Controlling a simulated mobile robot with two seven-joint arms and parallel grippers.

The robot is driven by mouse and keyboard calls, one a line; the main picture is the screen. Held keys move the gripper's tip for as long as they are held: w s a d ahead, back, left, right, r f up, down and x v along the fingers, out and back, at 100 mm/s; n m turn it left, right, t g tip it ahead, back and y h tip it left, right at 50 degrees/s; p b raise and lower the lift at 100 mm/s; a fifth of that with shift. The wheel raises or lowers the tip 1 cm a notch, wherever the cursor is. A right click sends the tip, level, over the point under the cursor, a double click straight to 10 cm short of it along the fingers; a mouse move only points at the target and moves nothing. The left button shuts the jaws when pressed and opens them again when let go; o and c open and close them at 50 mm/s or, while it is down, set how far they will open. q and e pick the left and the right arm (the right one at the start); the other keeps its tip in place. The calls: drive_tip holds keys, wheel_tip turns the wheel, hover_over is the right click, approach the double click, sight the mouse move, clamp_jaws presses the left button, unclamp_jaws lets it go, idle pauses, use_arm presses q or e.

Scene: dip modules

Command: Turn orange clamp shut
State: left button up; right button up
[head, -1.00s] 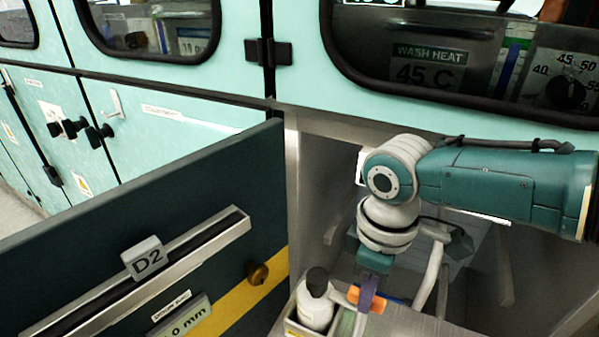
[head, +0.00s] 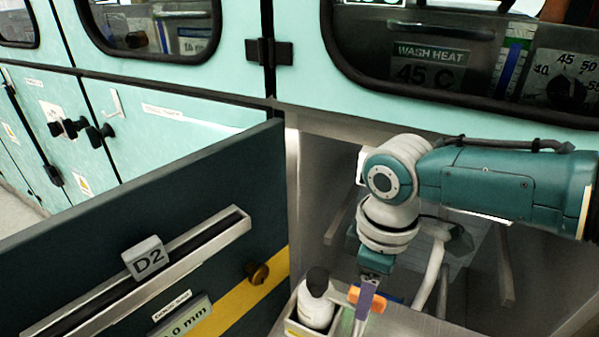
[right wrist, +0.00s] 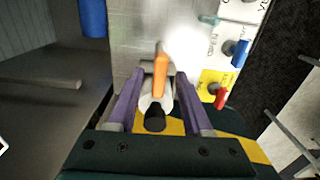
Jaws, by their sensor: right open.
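The orange clamp (right wrist: 160,72) shows in the right wrist view as a narrow orange lever above a white round part with a black end. In the head view, parts of the orange clamp (head: 379,302) show on both sides of my purple finger. My right gripper (right wrist: 159,78) is open, with one purple finger on each side of the orange lever. In the head view, my right gripper (head: 363,303) points down at the clamp, just right of a white bottle. I cannot tell whether either finger touches the lever. My left gripper is not in view.
The white bottle (head: 316,302) with a dark cap stands in a small tray. In the right wrist view, a blue lever (right wrist: 236,52) and a red lever (right wrist: 220,98) stand at the right.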

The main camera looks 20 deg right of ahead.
drive_tip(key=shift+r, duration=0.45)
wheel_tip(320, 180, up, 9)
drive_tip(key=p, duration=0.3)
drive_tip(key=shift+a, duration=0.1)
